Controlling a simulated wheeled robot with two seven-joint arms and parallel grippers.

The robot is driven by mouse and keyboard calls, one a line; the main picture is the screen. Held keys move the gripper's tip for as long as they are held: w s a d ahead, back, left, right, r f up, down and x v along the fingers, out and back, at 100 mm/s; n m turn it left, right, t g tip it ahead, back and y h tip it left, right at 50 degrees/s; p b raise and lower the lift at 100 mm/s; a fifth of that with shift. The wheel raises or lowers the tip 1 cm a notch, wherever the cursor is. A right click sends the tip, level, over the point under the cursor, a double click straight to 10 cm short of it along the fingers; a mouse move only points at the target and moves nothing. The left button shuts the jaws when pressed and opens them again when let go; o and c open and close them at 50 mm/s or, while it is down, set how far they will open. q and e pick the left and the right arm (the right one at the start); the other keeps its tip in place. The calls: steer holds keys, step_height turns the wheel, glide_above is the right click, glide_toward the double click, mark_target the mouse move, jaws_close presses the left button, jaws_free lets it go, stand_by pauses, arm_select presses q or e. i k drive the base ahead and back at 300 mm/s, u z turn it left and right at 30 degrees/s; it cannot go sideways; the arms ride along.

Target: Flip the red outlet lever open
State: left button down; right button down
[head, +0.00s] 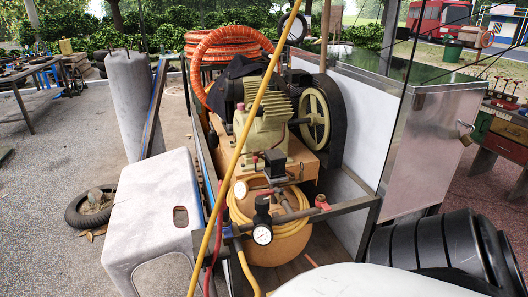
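The compressor stands on a framed cart in the middle of the head view, with a beige pump (262,133) above an orange-tan tank (280,247). A small red lever-like part (322,202) sits near the right part of the front rail. A black regulator with a white-faced gauge (262,235) hangs at the front. Neither of my grippers is in view.
A grey plastic stool (155,215) stands close on the left. A metal-sided cabinet (430,150) stands at right. Open paving (50,185) lies far left.

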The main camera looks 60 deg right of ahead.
mark_target(272, 192)
steer(key=z, duration=1.3)
